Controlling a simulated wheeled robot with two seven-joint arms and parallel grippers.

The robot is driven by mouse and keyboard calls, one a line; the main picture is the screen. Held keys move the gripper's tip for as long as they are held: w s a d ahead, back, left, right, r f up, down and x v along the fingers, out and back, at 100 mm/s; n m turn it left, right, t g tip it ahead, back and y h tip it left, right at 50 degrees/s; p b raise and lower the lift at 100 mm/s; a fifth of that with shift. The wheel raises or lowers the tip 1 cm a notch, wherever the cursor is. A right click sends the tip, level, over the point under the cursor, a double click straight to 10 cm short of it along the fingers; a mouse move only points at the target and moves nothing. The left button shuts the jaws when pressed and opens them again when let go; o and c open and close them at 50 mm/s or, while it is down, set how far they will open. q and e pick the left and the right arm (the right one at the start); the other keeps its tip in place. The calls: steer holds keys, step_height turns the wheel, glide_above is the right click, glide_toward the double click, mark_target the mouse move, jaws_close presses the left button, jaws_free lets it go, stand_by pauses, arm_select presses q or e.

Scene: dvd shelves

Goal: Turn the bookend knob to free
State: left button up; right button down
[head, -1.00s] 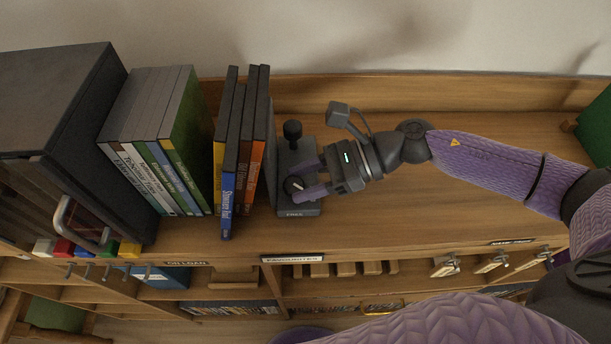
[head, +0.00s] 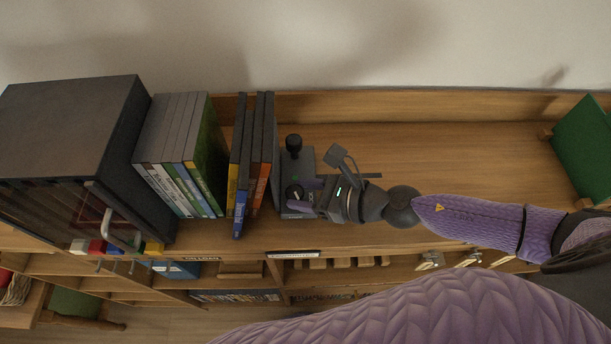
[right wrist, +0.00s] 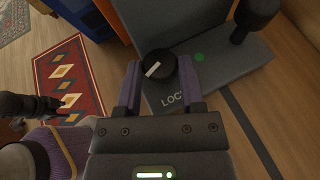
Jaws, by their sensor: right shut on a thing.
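The bookend (head: 304,158) is a grey block with an upright plate against the discs. Its dark round knob (head: 294,192) sits near the front end and carries a white line. In the right wrist view the knob (right wrist: 158,66) lies between my purple fingers, and its line slants from lower left to upper right. Part of a label reading "LOC" shows below the knob; my gripper hides the rest. My right gripper (head: 306,194) is shut on the knob from the right side. My left gripper is not in view.
Several upright DVD cases (head: 184,150) and some leaning ones (head: 252,150) stand left of the bookend. A dark cabinet (head: 75,125) is at far left. A black post (head: 294,146) rises behind the knob. The shelf top (head: 460,155) to the right is mostly clear, up to a green thing (head: 585,145).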

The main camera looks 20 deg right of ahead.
steer(key=m+t+h+p, duration=0.1)
steer(key=m+p, duration=0.1)
steer(key=p, duration=0.1)
steer(key=shift+s+a+r+t+h, duration=0.15)
steer(key=shift+a+r+t+h, duration=0.1)
steer(key=shift+t+h, duration=0.15)
steer(key=shift+s+f+m+t+h+p, duration=0.1)
steer(key=shift+f+m+t+h+p, duration=0.1)
steer(key=shift+m+t+h+p, duration=0.8)
steer(key=shift+m, duration=0.3)
steer(key=shift+c, duration=1.1)
jaws_free()
steer(key=v, duration=1)
steer(key=shift+a+r, duration=0.1)
